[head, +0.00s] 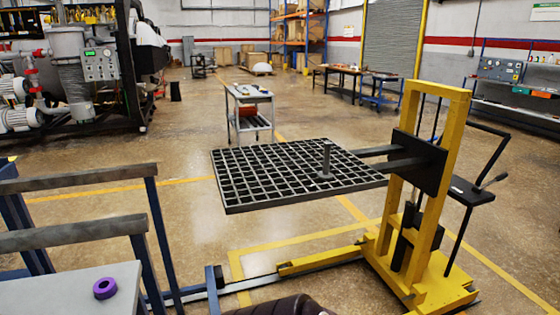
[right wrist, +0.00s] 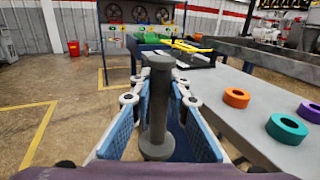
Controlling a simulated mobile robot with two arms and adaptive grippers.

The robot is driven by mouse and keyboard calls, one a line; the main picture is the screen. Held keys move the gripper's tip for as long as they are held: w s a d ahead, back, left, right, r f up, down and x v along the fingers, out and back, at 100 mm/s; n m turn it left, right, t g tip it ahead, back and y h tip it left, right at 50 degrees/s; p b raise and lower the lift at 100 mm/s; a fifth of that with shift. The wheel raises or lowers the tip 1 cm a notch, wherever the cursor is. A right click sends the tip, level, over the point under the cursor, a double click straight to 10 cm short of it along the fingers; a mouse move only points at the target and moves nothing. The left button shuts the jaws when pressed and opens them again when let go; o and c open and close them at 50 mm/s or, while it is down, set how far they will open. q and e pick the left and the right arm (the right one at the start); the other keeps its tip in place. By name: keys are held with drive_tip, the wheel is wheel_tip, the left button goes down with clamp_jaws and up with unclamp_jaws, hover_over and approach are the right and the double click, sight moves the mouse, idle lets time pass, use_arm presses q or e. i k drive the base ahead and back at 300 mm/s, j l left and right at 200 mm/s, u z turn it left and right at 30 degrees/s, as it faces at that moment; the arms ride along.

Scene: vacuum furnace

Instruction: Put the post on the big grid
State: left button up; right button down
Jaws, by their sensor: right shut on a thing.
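The big grid (head: 240,205) is a dark square lattice lying flat on the forks of a yellow lift in the head view. A grey post (head: 326,160) with a wide foot stands upright on its right part. Another grey post (right wrist: 157,110), with a flange at each end, is in the right wrist view. My right gripper (right wrist: 158,105) is shut on it, with a blue finger pad on each side. The post looks about upright in the jaws. My left gripper is not in view.
The yellow lift (head: 392,220) stands right of the grid. A grey table (head: 50,295) at lower left holds a purple ring (head: 105,288). The right wrist view shows an orange ring (right wrist: 236,97) and a teal ring (right wrist: 286,129) on a table. Grey rails (head: 80,180) stand left of the grid.

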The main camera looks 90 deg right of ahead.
sight(355, 173)
drive_tip(key=k+l, duration=2.75)
drive_tip(key=l, duration=0.1)
